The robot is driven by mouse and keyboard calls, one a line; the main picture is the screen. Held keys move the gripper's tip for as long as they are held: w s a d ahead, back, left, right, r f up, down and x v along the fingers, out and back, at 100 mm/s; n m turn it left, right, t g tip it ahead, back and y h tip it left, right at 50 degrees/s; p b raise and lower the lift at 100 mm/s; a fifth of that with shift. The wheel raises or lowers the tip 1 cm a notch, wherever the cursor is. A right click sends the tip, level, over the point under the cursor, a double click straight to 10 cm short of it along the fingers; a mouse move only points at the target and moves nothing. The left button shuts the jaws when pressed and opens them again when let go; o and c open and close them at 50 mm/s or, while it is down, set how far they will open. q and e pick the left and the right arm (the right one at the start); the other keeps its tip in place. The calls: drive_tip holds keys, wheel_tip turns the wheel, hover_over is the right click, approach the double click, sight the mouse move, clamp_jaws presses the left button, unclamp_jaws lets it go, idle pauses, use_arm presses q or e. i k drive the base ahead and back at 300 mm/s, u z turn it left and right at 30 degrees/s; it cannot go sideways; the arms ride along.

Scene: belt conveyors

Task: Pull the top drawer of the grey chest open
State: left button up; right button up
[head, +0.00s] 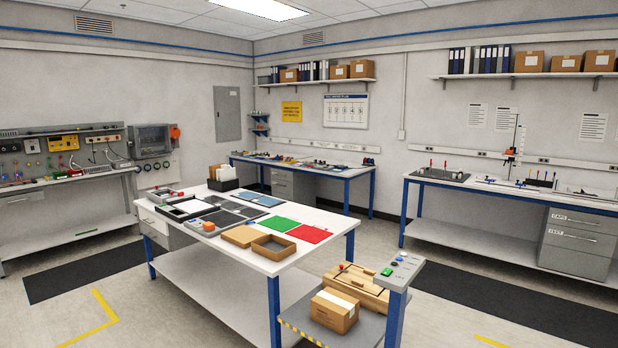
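Several grey drawer units are in the head view, and I cannot tell which one is the grey chest. Another grey drawer unit (283,184) hangs under the back bench, partly hidden by the items in front. A third, lighter unit (156,226) is under the left end of the middle table, and its drawers look shut. Neither of my grippers is in view.
The white middle table (170,213) holds trays, mats and boxes. A cart (360,330) with a cardboard box (334,310) and a wooden case (365,285) stands at its front right. Dark floor mats (500,310) lie in the open aisle before the right bench (430,178).

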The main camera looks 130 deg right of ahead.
sight(287, 175)
drive_tip(key=z, duration=5.45)
drive_tip(key=i, duration=6.65)
